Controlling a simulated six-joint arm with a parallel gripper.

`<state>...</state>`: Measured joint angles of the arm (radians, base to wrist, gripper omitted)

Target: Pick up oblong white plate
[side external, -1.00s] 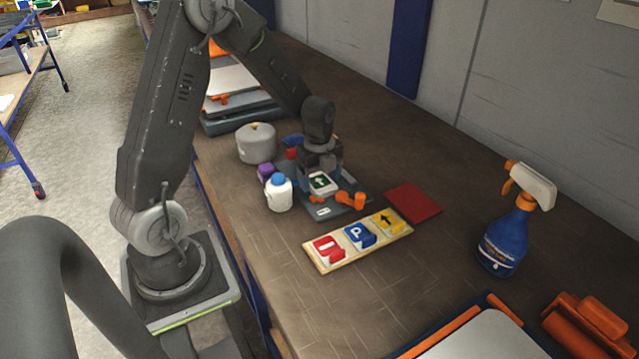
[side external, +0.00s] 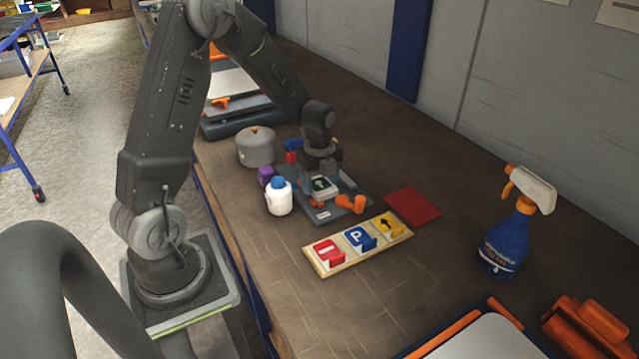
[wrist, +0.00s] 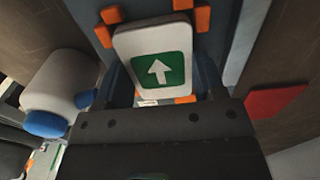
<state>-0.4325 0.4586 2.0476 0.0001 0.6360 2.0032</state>
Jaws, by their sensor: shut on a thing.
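The oblong white plate (side external: 324,187) carries a green square with a white arrow. My gripper (side external: 321,178) is above it, pointing down, and is shut on it. In the wrist view the plate (wrist: 158,58) fills the top middle, between the fingers, its face with the arrow toward the camera. The plate is at a grey tray (side external: 340,208) with orange blocks around it. The gripper hides part of the plate in the side view, and I cannot tell whether its underside touches the tray.
A white bottle with a blue cap (side external: 279,198) and a grey pot (side external: 256,147) stand close on the left. A wooden board (side external: 345,262) with red, blue and yellow sign plates lies in front. A red square (side external: 412,206) lies right. A spray bottle (side external: 506,240) stands farther right.

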